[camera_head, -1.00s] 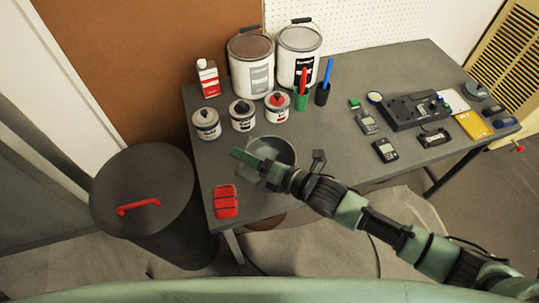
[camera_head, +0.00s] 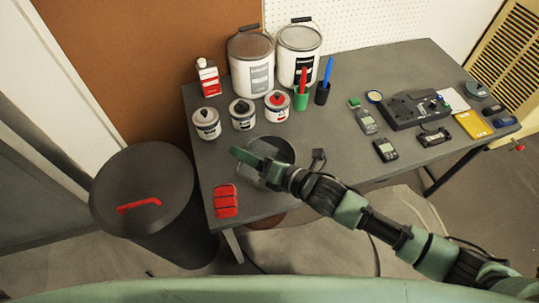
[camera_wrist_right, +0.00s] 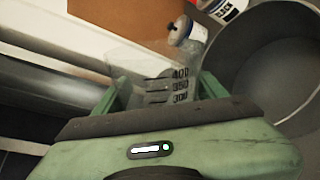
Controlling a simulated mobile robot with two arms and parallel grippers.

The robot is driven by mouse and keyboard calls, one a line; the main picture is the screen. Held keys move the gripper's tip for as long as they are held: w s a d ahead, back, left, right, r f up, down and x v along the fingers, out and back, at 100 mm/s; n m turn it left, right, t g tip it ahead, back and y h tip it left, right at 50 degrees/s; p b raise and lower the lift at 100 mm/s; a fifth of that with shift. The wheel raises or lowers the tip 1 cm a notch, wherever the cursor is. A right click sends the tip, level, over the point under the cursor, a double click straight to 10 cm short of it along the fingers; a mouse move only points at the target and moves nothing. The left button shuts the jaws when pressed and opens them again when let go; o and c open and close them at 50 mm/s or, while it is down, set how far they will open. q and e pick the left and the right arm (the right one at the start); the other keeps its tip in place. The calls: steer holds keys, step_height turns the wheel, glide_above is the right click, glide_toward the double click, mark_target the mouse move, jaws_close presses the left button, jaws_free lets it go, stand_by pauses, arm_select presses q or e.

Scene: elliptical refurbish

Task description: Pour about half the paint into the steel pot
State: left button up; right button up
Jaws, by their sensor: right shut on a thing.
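The steel pot (camera_head: 286,148) stands on the grey table, partly hidden by my right gripper (camera_head: 250,162), which is over its left side. In the right wrist view the pot (camera_wrist_right: 283,65) is wide and open at the right, and the part of its inside that shows looks empty. My right gripper (camera_wrist_right: 163,90) is shut on a clear measuring beaker (camera_wrist_right: 150,75) with dark marks reading 400, 350 and 300. The beaker is hard to make out in the head view. I cannot tell how much paint is in it. My left gripper is not in view.
Several small paint cans (camera_head: 243,115) and two large buckets (camera_head: 300,55) stand behind the pot. Red blocks (camera_head: 226,201) lie at the table's front left corner. Pen cups (camera_head: 301,98) and electronics (camera_head: 405,110) are to the right. A lidded bin (camera_head: 140,185) stands left of the table.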

mark_target(238, 167)
steer(key=shift+r+n+t, duration=0.35)
steer(key=shift+n+t, duration=0.15)
steer(key=shift+n, duration=0.3)
steer(key=shift+s+a+r+n, duration=0.15)
steer(key=shift+r+n, duration=0.1)
steer(key=shift+n, duration=0.55)
steer(key=n+b, duration=0.1)
steer(key=s+n+t+b, duration=0.1)
steer(key=b, duration=0.1)
steer(key=shift+s+a+f, duration=0.25)
steer(key=shift+a+f, duration=0.1)
steer(key=shift+a, duration=0.05)
steer(key=shift+s+a+r+n+t, duration=0.15)
steer(key=shift+s+r+n+t, duration=0.15)
steer(key=shift+n, duration=0.3)
steer(key=shift+s+a+f+n+b, duration=0.25)
steer(key=shift+s+f+n+b, duration=0.2)
steer(key=shift+n+b, duration=0.6)
steer(key=shift+s+a+r+n+t+b, duration=0.15)
steer(key=shift+s+n+t+b, duration=0.1)
steer(key=shift+n+b, duration=0.25)
steer(key=shift+s+a+f+n+t+b, duration=0.1)
steer(key=shift+n+t+b, duration=0.2)
steer(key=shift+b, duration=0.2)
